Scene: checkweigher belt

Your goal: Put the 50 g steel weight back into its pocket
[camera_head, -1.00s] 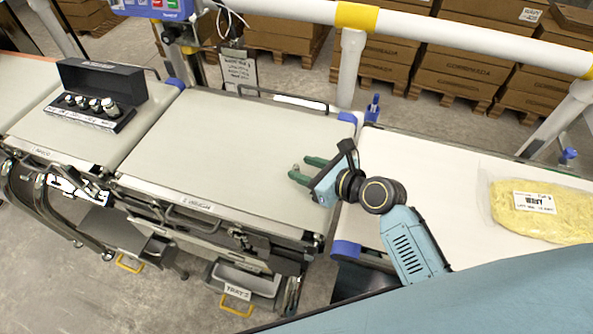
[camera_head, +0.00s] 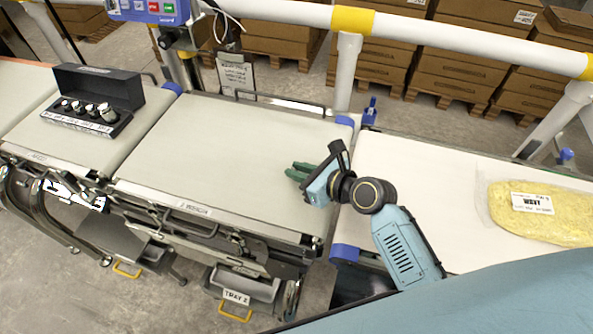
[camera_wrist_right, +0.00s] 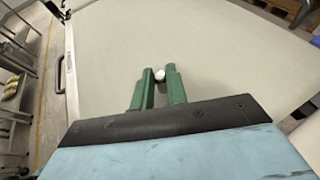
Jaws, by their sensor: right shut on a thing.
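My right gripper (camera_head: 297,171) is over the right part of the middle belt, with its green fingers close together. In the right wrist view the fingers (camera_wrist_right: 160,76) are shut on a small, shiny steel weight (camera_wrist_right: 160,74), seen at the fingertips. The weight cannot be made out in the head view, and its marking is not readable. The black weight case (camera_head: 98,88) stands open on the left belt, away from the gripper, with several steel weights (camera_head: 107,113) in a row. I cannot tell which pocket is empty. My left gripper is not in view.
The middle belt (camera_head: 200,140) is clear between gripper and case. A bag of yellow food (camera_head: 540,210) lies on the right belt. A white guard rail (camera_head: 430,30) with yellow bands runs behind. A low rail (camera_head: 285,101) edges the middle belt's far side.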

